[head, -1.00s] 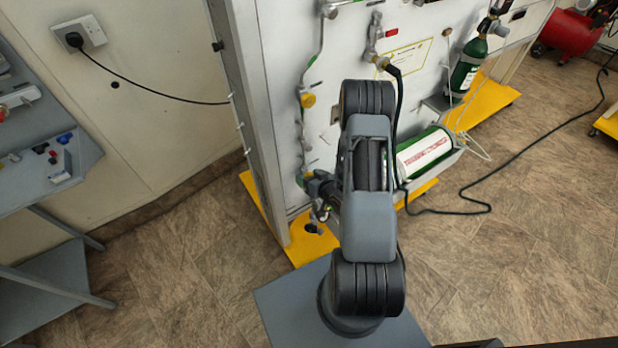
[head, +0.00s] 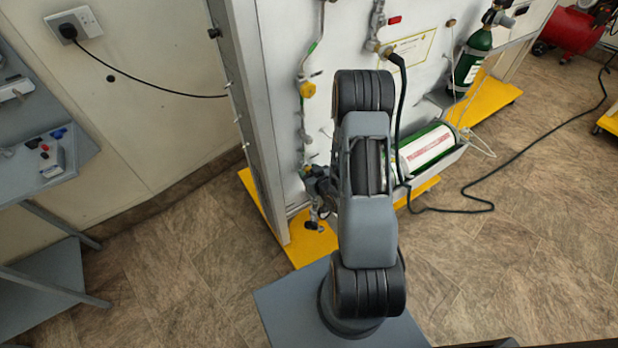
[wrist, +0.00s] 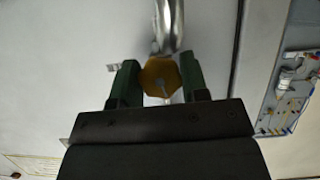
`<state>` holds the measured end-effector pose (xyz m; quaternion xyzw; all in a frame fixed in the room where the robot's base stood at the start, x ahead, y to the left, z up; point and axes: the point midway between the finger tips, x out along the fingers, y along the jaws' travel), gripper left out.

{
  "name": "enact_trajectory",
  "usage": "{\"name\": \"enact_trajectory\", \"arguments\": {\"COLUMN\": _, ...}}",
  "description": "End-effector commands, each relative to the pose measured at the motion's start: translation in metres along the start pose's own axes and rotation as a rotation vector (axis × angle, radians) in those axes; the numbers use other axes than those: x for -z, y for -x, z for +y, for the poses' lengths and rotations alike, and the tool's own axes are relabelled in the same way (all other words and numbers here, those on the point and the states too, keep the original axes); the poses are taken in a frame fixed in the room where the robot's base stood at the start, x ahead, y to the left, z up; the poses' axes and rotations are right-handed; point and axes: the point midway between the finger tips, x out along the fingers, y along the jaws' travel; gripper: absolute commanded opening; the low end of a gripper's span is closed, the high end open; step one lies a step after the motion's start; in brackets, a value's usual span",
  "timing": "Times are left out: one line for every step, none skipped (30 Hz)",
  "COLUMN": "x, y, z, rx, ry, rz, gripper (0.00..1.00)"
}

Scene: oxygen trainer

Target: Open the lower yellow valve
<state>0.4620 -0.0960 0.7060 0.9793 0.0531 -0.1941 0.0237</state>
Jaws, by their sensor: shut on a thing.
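The lower yellow valve (wrist: 160,76) shows in the wrist view as a yellow knob at the end of a bare metal pipe. My gripper (wrist: 160,86) has its two green fingers on either side of the knob and is shut on it. In the head view my gripper (head: 318,184) is at the lower end of the pipe on the white panel, partly behind my arm. The lower knob cannot be made out there. An upper yellow valve (head: 308,90) sits higher on the same pipe, clear of my gripper.
The white panel (head: 330,60) stands on a yellow base (head: 312,240). A black hose (head: 401,120) hangs right of the pipe, near my arm. A cylinder (head: 428,147) lies at the panel's foot. A grey table (head: 40,190) is at left, with free floor between.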

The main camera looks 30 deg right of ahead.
Motion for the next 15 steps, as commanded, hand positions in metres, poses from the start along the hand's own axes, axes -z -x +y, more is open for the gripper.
{"name": "enact_trajectory", "arguments": {"x": -0.0045, "y": -0.0027, "z": -0.0009, "rx": -0.015, "ry": 0.040, "rz": 0.005, "gripper": 0.17}}
{"name": "enact_trajectory", "arguments": {"x": -0.0040, "y": -0.0024, "z": -0.0011, "rx": -0.022, "ry": 0.061, "rz": 0.004, "gripper": 0.17}}
{"name": "enact_trajectory", "arguments": {"x": -0.0031, "y": -0.0021, "z": -0.0007, "rx": -0.032, "ry": 0.083, "rz": 0.004, "gripper": 0.17}}
{"name": "enact_trajectory", "arguments": {"x": -0.0022, "y": -0.0017, "z": -0.0006, "rx": -0.037, "ry": 0.095, "rz": 0.004, "gripper": 0.17}}
{"name": "enact_trajectory", "arguments": {"x": -0.0017, "y": -0.0012, "z": -0.0005, "rx": -0.042, "ry": 0.105, "rz": 0.003, "gripper": 0.17}}
{"name": "enact_trajectory", "arguments": {"x": -0.0012, "y": -0.0007, "z": -0.0004, "rx": -0.046, "ry": 0.112, "rz": 0.002, "gripper": 0.17}}
{"name": "enact_trajectory", "arguments": {"x": -0.0008, "y": -0.0004, "z": -0.0004, "rx": -0.047, "ry": 0.116, "rz": 0.001, "gripper": 0.17}}
{"name": "enact_trajectory", "arguments": {"x": -0.0004, "y": -0.0001, "z": -0.0003, "rx": -0.048, "ry": 0.117, "rz": 0.001, "gripper": 0.17}}
{"name": "enact_trajectory", "arguments": {"x": -0.0001, "y": 0.0001, "z": -0.0002, "rx": -0.048, "ry": 0.118, "rz": 0.000, "gripper": 0.17}}
{"name": "enact_trajectory", "arguments": {"x": 0.0001, "y": 0.0002, "z": -0.0003, "rx": -0.048, "ry": 0.117, "rz": 0.000, "gripper": 0.17}}
{"name": "enact_trajectory", "arguments": {"x": 0.0001, "y": 0.0002, "z": -0.0002, "rx": -0.048, "ry": 0.117, "rz": -0.001, "gripper": 0.17}}
{"name": "enact_trajectory", "arguments": {"x": 0.0001, "y": 0.0002, "z": -0.0003, "rx": -0.048, "ry": 0.117, "rz": -0.001, "gripper": 0.17}}
{"name": "enact_trajectory", "arguments": {"x": 0.0001, "y": 0.0002, "z": -0.0002, "rx": -0.048, "ry": 0.116, "rz": -0.001, "gripper": 0.17}}
{"name": "enact_trajectory", "arguments": {"x": 0.0001, "y": 0.0002, "z": -0.0002, "rx": -0.048, "ry": 0.116, "rz": -0.001, "gripper": 0.17}}
{"name": "enact_trajectory", "arguments": {"x": 0.0001, "y": 0.0002, "z": -0.0002, "rx": -0.047, "ry": 0.116, "rz": -0.001, "gripper": 0.42}}
